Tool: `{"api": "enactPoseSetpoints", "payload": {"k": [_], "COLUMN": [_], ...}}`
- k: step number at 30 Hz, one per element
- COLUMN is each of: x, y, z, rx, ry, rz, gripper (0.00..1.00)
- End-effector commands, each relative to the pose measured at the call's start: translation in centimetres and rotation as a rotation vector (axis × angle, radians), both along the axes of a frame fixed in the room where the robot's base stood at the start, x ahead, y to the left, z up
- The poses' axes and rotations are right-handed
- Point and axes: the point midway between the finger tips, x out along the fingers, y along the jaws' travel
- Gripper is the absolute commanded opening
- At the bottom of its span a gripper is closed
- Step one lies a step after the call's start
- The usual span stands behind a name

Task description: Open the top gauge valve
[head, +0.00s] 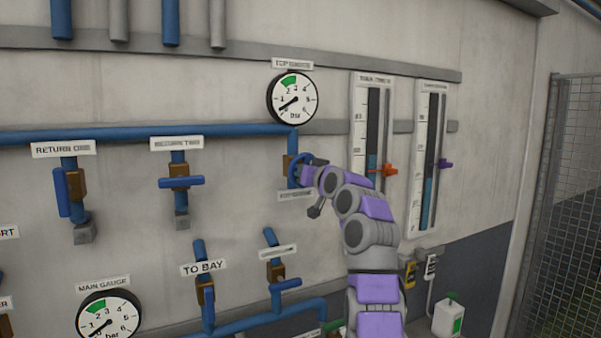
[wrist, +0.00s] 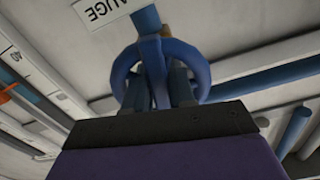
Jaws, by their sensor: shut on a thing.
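The top gauge valve has a blue round handwheel (head: 295,170) on a brass body below the top gauge. The top gauge (head: 292,97) is a round white dial with a green band; its needle points to the lower left, near the low end. My gripper (head: 305,173) is at the handwheel, partly hidden by my purple and grey arm. In the wrist view the handwheel (wrist: 202,66) arches around the fingers of my gripper (wrist: 160,88), which are shut on it. The wrist view shows part of an upside-down label (wrist: 103,10) ending in "AUGE".
Two tall level gauges with an orange pointer (head: 385,170) and a purple pointer (head: 445,163) hang to the right. Blue lever valves (head: 181,182) and the main gauge (head: 108,318) are to the left and below. A mesh fence (head: 570,200) stands far right.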

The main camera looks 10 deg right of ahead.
Motion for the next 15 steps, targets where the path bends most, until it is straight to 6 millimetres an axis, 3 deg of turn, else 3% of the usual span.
{"api": "enactPoseSetpoints", "payload": {"k": [15], "x": [-0.28], "y": [0.14], "z": [0.60], "rx": [-0.026], "ry": [-0.020], "rz": [-0.004], "gripper": [0.00]}}
